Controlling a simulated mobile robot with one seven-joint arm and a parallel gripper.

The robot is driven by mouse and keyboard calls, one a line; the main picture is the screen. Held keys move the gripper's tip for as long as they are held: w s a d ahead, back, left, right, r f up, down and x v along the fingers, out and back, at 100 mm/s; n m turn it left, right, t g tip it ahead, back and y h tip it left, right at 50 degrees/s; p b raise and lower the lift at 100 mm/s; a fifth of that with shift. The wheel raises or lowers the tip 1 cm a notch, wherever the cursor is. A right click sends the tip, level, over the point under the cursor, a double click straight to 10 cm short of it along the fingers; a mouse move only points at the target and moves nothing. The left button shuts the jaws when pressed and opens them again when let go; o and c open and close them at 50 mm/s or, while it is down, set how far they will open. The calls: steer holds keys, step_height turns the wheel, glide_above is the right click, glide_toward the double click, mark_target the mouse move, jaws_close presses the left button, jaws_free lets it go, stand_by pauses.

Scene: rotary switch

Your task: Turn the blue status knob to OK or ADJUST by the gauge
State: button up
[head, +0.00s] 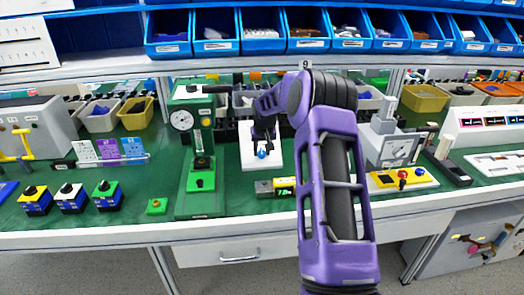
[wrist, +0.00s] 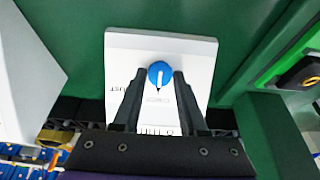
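The blue status knob (wrist: 161,74) sits on a white plate (wrist: 120,50); in the head view the knob (head: 262,154) is low on the upright plate (head: 247,150). My gripper (wrist: 159,72) has its two dark fingers apart, with the tips on either side of the knob; I cannot tell if they touch it. A pale line on the knob and a small dark mark point down the picture toward lettering like CHECK. Letters ending in JUST show at left. Other lettering is partly hidden by the fingers. The round dial gauge (head: 182,120) is on a green stand; its reading is too small to tell.
The green gauge stand (head: 200,205) is to the left, a grey press (head: 385,145) to the right. Blue bins (head: 262,38) line the shelf above.

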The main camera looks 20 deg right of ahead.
jaws_close()
steer(key=shift+m, duration=0.3)
steer(key=m, duration=0.1)
steer(key=m+y, duration=0.1)
steer(key=m, duration=0.3)
steer(key=shift+s+d+f+t+y+b, duration=0.15)
steer(key=shift+d+t+y+b, duration=0.15)
steer(key=shift+t+b, duration=0.1)
steer(key=m+t+y+b, duration=0.1)
steer(key=m, duration=0.4)
steer(key=shift+s, duration=0.15)
steer(key=shift+m, duration=0.3)
steer(key=o, duration=0.5)
jaws_free()
